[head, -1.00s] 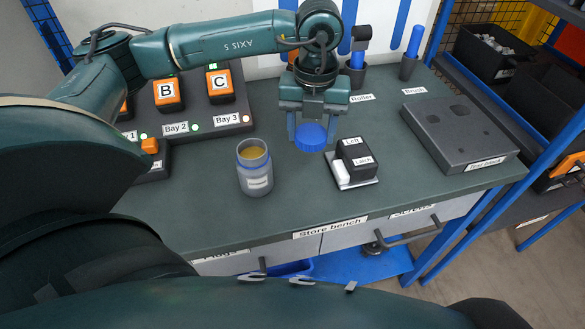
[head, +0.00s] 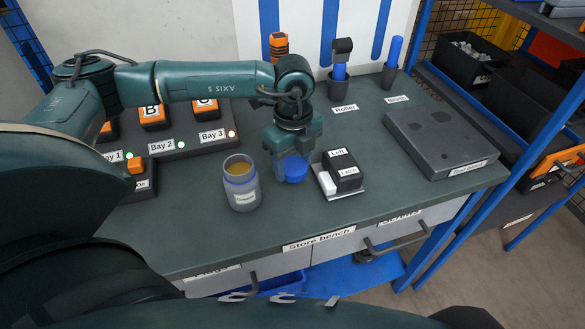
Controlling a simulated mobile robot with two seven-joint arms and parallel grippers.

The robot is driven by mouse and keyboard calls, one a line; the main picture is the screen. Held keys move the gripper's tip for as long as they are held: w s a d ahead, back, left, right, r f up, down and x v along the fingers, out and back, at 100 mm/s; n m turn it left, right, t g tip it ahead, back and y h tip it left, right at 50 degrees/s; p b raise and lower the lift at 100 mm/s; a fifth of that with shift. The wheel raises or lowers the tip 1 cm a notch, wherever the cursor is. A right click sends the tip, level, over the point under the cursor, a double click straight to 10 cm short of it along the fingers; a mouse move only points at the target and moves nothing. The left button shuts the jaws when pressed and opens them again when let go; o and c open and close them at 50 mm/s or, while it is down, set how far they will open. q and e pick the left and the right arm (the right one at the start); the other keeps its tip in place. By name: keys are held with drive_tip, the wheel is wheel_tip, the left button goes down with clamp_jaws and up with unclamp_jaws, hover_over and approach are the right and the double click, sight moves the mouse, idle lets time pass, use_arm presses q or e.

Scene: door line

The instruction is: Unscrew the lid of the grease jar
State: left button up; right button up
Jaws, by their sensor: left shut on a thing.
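The grease jar (head: 242,190) stands upright and open on the bench, its yellow-brown contents (head: 238,168) showing at the mouth. The blue lid (head: 295,170) is off the jar, to its right. My left gripper (head: 291,163) points down from above and is shut on the lid. I cannot tell whether the lid touches the bench top. My right gripper is not in view.
The store bench (head: 270,220) has bare room in front of the jar. The charging bays (head: 175,150) are behind left, a grey test block (head: 432,142) at right, and tool cups (head: 338,87) at the back.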

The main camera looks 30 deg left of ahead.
use_arm(q)
wheel_tip(320, 180, down, 2)
drive_tip(key=shift+f, duration=0.35)
